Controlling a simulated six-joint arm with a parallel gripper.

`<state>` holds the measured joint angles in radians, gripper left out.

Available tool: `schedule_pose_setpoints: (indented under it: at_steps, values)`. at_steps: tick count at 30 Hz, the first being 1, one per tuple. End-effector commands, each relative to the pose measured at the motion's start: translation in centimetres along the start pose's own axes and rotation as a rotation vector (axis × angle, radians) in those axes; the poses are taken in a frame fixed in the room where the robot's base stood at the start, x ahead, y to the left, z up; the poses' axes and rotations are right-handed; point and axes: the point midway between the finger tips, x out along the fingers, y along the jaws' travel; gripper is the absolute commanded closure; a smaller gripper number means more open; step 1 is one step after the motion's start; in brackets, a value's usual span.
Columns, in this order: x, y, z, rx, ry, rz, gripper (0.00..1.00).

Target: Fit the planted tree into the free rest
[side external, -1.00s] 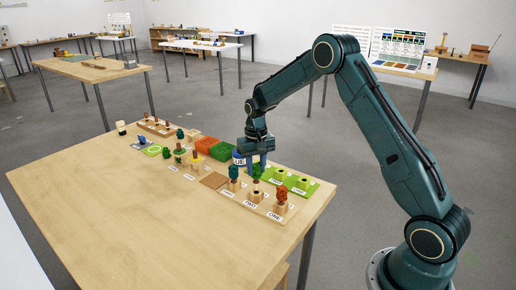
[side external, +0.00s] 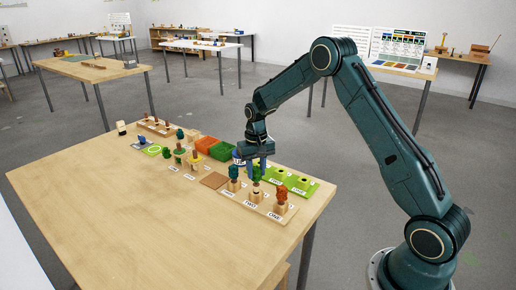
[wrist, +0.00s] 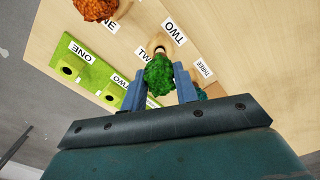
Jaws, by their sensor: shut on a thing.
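My gripper (side external: 257,160) is shut on the green tree (side external: 256,173), its blue fingers on either side of the crown. The tree hangs upright over the middle wooden rest (side external: 254,197), labelled TWO. Its dark lower end is at the top of that rest; I cannot tell whether it has entered the hole. In the wrist view the green tree (wrist: 160,73) sits between the fingertips (wrist: 160,84), with the TWO label (wrist: 174,31) beyond it. A teal tree (side external: 234,172) stands in the rest labelled THREE, and an orange tree (side external: 282,193) in the rest labelled ONE.
A green board (side external: 304,187) with dark holes and number labels lies behind the rests. The table's front is clear.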

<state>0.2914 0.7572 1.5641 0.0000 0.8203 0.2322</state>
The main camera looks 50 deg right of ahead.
Motion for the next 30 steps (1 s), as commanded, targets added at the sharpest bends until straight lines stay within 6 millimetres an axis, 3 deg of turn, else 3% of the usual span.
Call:
schedule_pose_setpoints:
  at_steps: [30]
  values:
    - [1.8, 0.0, 0.0, 0.000, 0.000, 0.000, 0.98]
